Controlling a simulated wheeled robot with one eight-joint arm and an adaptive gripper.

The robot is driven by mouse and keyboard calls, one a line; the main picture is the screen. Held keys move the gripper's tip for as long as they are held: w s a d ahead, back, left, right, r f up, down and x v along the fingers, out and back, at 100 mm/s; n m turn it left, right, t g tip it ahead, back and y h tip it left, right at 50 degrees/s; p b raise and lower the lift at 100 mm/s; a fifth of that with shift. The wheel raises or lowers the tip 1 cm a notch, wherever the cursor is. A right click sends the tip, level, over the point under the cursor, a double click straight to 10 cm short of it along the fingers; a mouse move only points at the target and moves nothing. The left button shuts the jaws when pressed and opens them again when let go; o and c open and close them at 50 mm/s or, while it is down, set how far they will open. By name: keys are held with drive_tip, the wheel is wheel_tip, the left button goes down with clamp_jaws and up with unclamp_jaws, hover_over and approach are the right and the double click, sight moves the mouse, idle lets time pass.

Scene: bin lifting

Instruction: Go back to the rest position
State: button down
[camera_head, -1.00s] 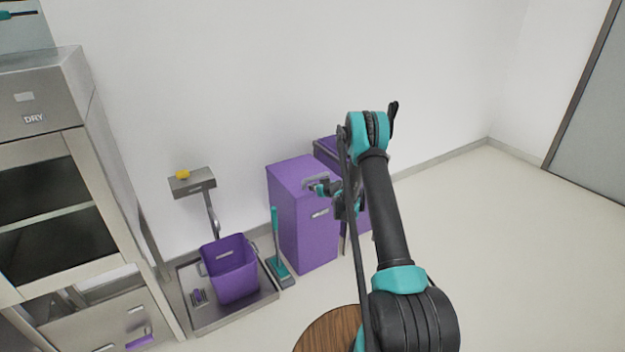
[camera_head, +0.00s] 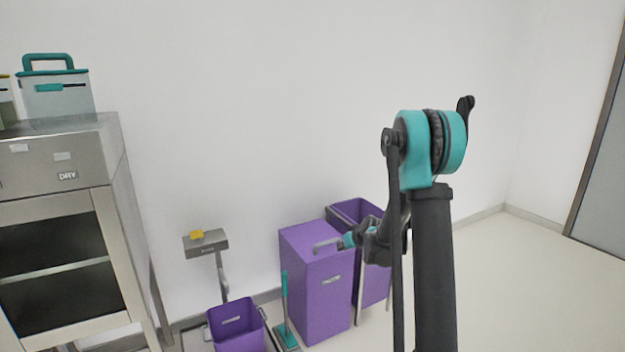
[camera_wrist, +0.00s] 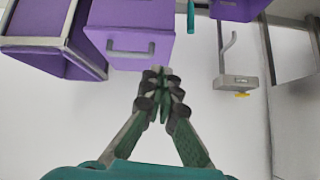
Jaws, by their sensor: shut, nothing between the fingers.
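My gripper (camera_wrist: 160,82) shows in the wrist view with its fingers together and nothing between them. The wrist view is upside down, with the purple things along its top. In the head view my gripper (camera_head: 350,240) is small, partly hidden by my arm, and overlaps the top of the purple cabinet with a grey handle (camera_head: 318,290). I cannot tell its exact distance from the cabinet. My arm is raised and folded at the right of centre in the head view.
An open purple bin (camera_head: 347,212) stands behind the cabinet. A purple bucket (camera_head: 236,326) stands below a scale display (camera_head: 206,243) with a yellow object on it. A steel cabinet marked DRY (camera_head: 60,195) carries a teal-lidded box (camera_head: 56,95). Floor at right is clear.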

drive_tip(key=s+d+r+m+g+h, duration=0.1)
drive_tip(key=s+d+r, duration=0.15)
drive_tip(key=s, duration=0.75)
drive_tip(key=s+d+r+m+g+h, duration=0.1)
drive_tip(key=s+r, duration=0.2)
drive_tip(key=s, duration=0.6)
drive_tip(key=s+d+f+m+g+h, duration=0.1)
drive_tip(key=s+d, duration=0.1)
drive_tip(key=s, duration=0.8)
drive_tip(key=s+d+f+g+h, duration=0.1)
drive_tip(key=s+d+f, duration=0.1)
drive_tip(key=s, duration=0.9)
drive_tip(key=shift+s+d+f+m, duration=0.15)
drive_tip(key=shift+d+m, duration=0.05)
drive_tip(key=shift+m, duration=0.2)
drive_tip(key=shift+a, duration=0.1)
